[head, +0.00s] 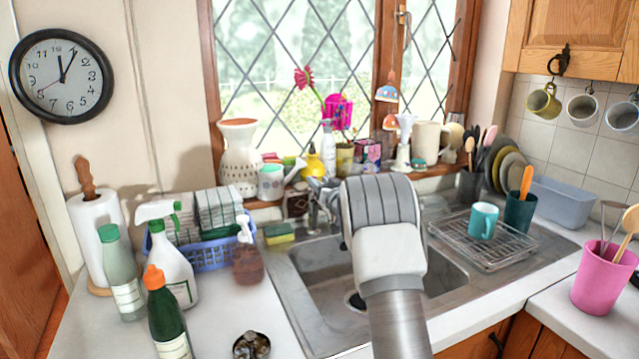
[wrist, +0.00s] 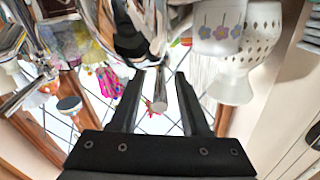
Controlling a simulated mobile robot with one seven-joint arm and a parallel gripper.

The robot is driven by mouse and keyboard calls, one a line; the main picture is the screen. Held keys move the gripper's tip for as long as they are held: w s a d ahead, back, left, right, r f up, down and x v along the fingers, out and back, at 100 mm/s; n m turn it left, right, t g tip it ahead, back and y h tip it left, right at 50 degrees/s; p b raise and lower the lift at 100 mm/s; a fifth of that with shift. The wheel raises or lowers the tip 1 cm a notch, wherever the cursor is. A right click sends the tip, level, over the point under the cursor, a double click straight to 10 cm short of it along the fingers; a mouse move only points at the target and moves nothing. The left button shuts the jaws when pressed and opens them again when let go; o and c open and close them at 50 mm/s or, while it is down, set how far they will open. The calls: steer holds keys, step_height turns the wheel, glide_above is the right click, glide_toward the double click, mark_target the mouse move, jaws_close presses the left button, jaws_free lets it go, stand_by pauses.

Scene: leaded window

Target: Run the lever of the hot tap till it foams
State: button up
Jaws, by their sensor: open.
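The chrome tap (head: 317,191) stands at the back of the sink, partly hidden behind my arm in the head view. In the wrist view, its shiny body (wrist: 125,25) fills the top middle, and a short rod with a round end, seemingly the lever (wrist: 159,92), reaches down between my fingers. My gripper (wrist: 157,82) is open, with one finger on each side of this rod. I see a gap on both sides and cannot make out contact. Whether this is the hot side is unclear. The sink basin (head: 315,262) shows no water or foam in its visible part.
A yellow-green sponge (head: 279,234) lies left of the tap. A soap bottle (head: 247,262) and spray bottle (head: 172,262) stand on the left counter. A wire rack (head: 462,245) with a teal mug (head: 482,221) is at right. The crowded windowsill is close behind.

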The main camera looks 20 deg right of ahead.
jaws_close()
stand_by(1.4)
